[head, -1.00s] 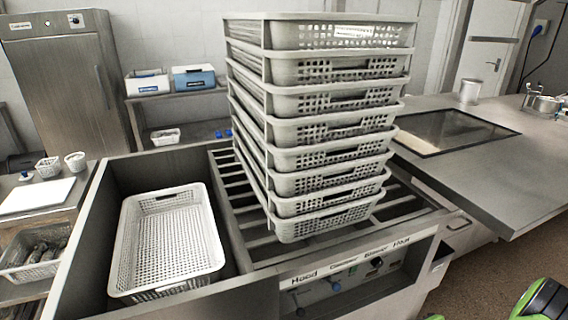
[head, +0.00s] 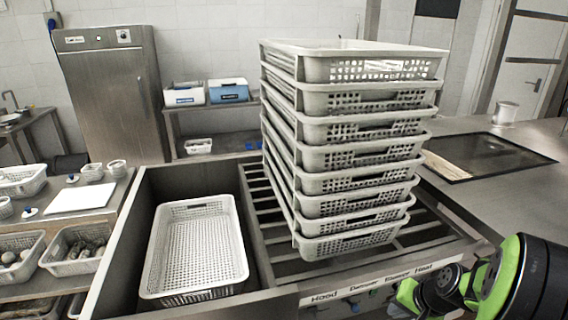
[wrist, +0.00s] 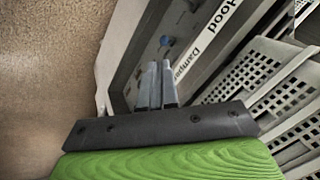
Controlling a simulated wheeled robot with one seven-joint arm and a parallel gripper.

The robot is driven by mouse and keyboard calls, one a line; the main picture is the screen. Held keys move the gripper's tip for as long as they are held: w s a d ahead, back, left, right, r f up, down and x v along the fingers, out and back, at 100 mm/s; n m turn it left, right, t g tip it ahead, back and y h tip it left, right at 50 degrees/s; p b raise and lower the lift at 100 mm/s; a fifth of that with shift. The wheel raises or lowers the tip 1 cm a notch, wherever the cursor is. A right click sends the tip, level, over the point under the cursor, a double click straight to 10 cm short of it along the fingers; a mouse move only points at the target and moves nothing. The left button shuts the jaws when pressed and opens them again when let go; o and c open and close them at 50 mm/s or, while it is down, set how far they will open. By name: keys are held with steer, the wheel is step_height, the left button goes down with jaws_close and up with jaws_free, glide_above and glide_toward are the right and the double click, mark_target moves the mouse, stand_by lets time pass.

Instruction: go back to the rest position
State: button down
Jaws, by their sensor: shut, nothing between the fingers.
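My gripper (wrist: 157,86) shows in the wrist view with its two grey fingers close together and nothing between them. It is in front of the machine's control panel (wrist: 180,50), with the floor to the left and perforated baskets to the right. In the head view my green and black arm (head: 510,275) is at the lower right; my fingers cannot be made out there. A tall stack of white perforated baskets (head: 355,184) stands on the slatted rack (head: 270,235). A single empty white basket (head: 197,250) lies in the bay to its left.
A side table on the left holds a white board (head: 80,198) and baskets with food (head: 75,250). A steel cabinet (head: 112,95) and a shelf with two boxes stand behind. A counter (head: 530,160) with a dark glass panel and a pot (head: 505,112) is at the right.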

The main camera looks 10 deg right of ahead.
steer(key=s+a+r+n+p, duration=0.2)
steer(key=s+a+r+n, duration=0.15)
steer(key=a+r, duration=0.65)
steer(key=s+a+r+n+p, duration=0.2)
steer(key=s+a+r, duration=0.2)
steer(key=s+r, duration=0.1)
steer(key=s+a+r+n+h+p, duration=0.1)
steer(key=s+a+r+n+p, duration=0.1)
steer(key=s+a+r, duration=0.2)
steer(key=s+r, duration=0.2)
steer(key=s, duration=0.2)
steer(key=shift+s+r+n+h, duration=0.2)
steer(key=shift+r+n+h, duration=0.05)
steer(key=shift+n+h, duration=0.1)
